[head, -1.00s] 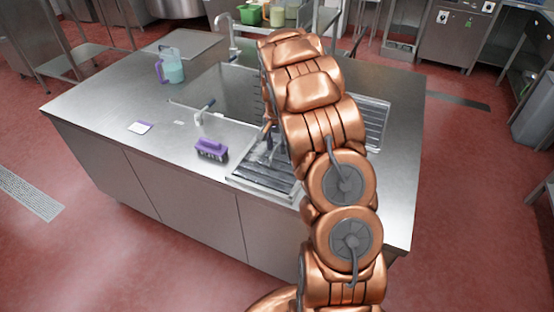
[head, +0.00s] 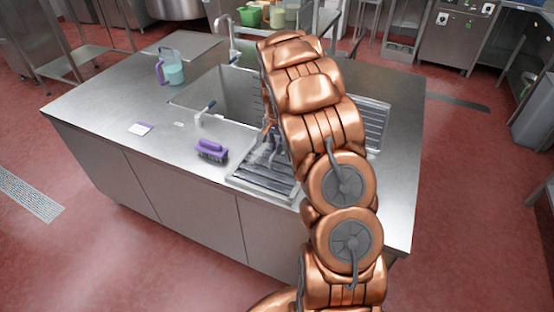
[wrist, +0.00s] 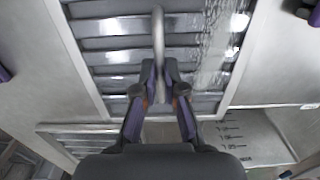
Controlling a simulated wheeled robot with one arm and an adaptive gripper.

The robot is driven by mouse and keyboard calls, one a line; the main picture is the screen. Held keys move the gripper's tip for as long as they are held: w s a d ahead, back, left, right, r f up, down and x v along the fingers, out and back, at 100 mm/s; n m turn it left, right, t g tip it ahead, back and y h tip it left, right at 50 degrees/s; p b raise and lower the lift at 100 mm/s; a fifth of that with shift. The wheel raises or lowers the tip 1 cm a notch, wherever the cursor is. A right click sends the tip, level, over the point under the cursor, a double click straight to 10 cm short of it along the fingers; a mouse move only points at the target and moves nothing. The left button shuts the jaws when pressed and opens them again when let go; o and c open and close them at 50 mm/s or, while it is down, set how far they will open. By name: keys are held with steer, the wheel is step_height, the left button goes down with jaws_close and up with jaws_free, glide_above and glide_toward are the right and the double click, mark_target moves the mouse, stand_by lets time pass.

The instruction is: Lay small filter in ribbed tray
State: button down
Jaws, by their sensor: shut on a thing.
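The small filter (wrist: 158,35) shows in the wrist view as a thin grey piece seen edge-on, pointing away from me. My gripper (wrist: 160,90) is shut on its near end, with one dark finger on each side. The ribbed tray (wrist: 100,45) lies beneath, its metal ribs running across the view. The filter is over the ribs; I cannot tell whether it touches them. In the head view the ribbed tray (head: 252,182) is at the counter's front edge. My arm hides part of the tray there, and the filter cannot be made out clearly.
A purple brush (head: 211,151) stands just left of the tray. A sink basin (head: 225,95) with a tap lies behind.

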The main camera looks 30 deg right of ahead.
steer(key=shift+r, duration=2.55)
steer(key=shift+s, duration=0.1)
